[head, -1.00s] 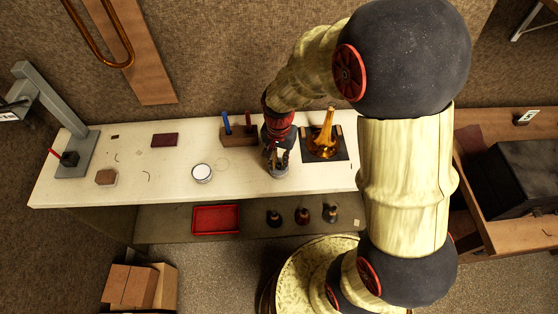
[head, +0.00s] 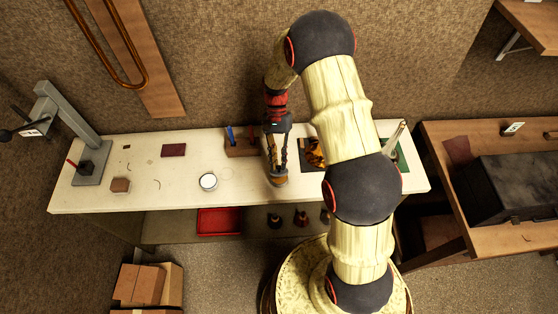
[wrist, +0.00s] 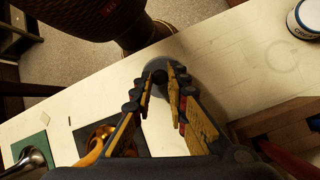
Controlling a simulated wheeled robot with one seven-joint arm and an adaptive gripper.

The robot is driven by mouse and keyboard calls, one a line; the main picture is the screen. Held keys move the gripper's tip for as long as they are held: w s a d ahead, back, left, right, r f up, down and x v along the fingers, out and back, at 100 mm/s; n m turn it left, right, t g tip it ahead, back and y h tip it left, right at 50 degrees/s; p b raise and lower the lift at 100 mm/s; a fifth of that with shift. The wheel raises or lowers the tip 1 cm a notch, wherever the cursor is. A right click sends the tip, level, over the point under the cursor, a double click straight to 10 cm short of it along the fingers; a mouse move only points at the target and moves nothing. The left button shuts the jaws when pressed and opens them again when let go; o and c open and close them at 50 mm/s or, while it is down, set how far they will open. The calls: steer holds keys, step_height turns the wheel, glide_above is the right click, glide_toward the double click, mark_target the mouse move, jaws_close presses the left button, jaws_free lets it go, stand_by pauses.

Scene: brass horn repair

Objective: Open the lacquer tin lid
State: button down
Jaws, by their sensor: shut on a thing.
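A round grey tin (head: 279,182) stands near the front edge of the white bench, directly under my gripper (head: 272,168). In the wrist view my gripper (wrist: 165,77) has its fingertips closed around a small dark knob (wrist: 159,77) on the tin's round grey lid (wrist: 157,57). The fingers hide part of the lid, and I cannot tell whether the lid is raised off the tin. I cannot read a label on this tin.
A white-topped tin (head: 208,181) stands to the left, its label cut off in the wrist view (wrist: 305,18). A wooden tool block (head: 241,148) stands behind. A brass horn part (head: 314,152) lies to the right, partly behind my arm.

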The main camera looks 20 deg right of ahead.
steer(key=shift+w+g, duration=0.35)
steer(key=shift+g, duration=0.05)
steer(key=shift+p, duration=0.3)
steer(key=c, duration=1.7)
jaws_free()
steer(key=shift+c, duration=0.2)
steer(key=shift+r, duration=0.1)
step_height(320, 180, up, 10)
